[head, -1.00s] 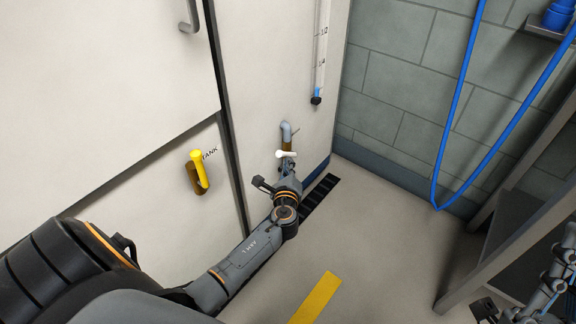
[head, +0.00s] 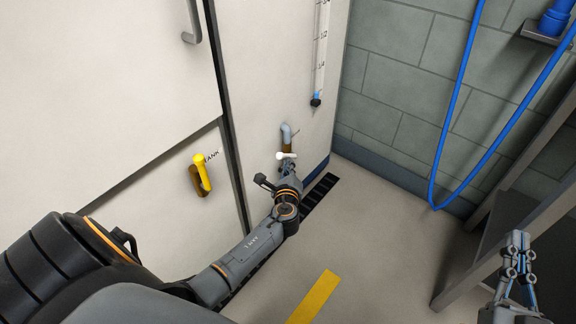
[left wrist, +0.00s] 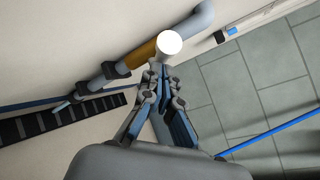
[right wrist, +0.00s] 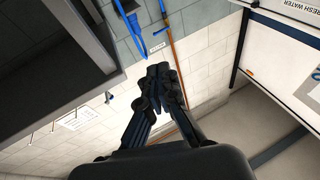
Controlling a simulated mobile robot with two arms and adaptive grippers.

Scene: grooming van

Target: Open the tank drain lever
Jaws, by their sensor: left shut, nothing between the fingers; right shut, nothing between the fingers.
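A grey drain pipe (head: 286,133) with a brass-coloured section comes out of the pale wall panel above a dark floor grate. A lever with a white rounded end (head: 286,155) sits on this pipe; the white end also shows in the left wrist view (left wrist: 168,43). My left gripper (head: 289,168) is shut and empty, its fingertips (left wrist: 165,72) right by the white end; I cannot tell if they touch. A yellow handle (head: 203,173) stands upright on the lower panel beside lettering reading "TANK". My right gripper (head: 518,240) is shut and empty, far to the right.
A dark floor grate (head: 322,193) lies below the pipe. A level gauge (head: 319,60) hangs on the panel above. A blue hose (head: 455,110) loops down the block wall. A grey shelf frame (head: 470,250) stands at the right. Floor between is clear, with a yellow stripe (head: 314,297).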

